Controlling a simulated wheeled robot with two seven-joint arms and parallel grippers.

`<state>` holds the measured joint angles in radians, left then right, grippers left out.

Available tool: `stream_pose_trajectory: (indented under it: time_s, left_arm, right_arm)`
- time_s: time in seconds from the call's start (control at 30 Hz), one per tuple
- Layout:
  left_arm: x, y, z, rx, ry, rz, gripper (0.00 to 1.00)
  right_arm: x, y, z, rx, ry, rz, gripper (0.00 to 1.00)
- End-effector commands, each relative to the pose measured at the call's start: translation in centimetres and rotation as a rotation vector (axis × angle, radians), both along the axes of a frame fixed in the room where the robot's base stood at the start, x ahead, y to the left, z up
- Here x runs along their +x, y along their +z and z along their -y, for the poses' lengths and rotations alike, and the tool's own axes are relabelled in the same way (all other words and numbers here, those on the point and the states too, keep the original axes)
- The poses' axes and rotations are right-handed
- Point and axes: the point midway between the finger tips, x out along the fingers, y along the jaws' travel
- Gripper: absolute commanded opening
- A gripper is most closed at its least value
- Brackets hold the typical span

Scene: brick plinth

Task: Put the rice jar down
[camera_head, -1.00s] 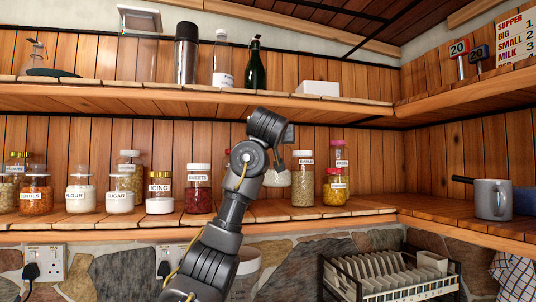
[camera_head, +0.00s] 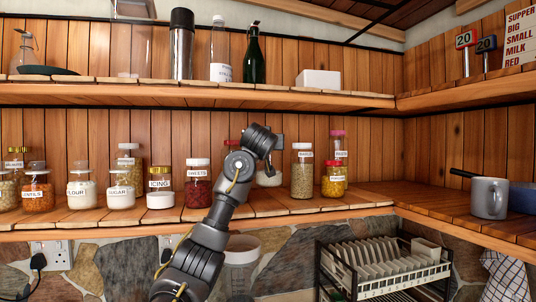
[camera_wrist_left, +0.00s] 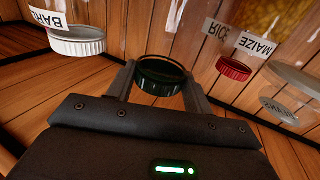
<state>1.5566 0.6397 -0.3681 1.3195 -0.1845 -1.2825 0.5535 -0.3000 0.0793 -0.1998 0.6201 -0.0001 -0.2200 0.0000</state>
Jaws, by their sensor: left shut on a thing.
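The rice jar (camera_head: 268,179), clear with pale contents, is upright in my left gripper (camera_head: 274,158), just above or on the lower shelf (camera_head: 270,207). I cannot tell whether its base touches the wood. In the left wrist view its dark lid (camera_wrist_left: 160,76) sits between the two fingers of my left gripper (camera_wrist_left: 160,84), which are shut on it. The gripper and wrist hide much of the jar in the head view. My right gripper is not in view.
A white-lidded jar (camera_head: 303,172) stands close to the right, with a red-lidded yellow jar (camera_head: 333,185) beside it. The sweets jar (camera_head: 198,186) stands to the left. The upper shelf (camera_head: 200,95) runs above my arm.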

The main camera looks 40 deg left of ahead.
Motion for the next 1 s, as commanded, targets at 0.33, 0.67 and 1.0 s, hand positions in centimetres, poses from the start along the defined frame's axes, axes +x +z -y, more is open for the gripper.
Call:
stream_pose_trajectory:
  time_s: [0.33,0.67,1.0]
  left_arm:
    - [-0.1,-1.0,0.0,0.001,0.0,0.003,0.0]
    - [0.1,-3.8,-0.3,0.0,-0.001,0.004,0.0]
    - [0.1,-4.2,-0.3,0.0,-0.002,0.005,0.0]
  right_arm:
    - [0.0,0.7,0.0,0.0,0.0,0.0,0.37]
    - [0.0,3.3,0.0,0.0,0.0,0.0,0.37]
    - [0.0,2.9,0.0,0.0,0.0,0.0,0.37]
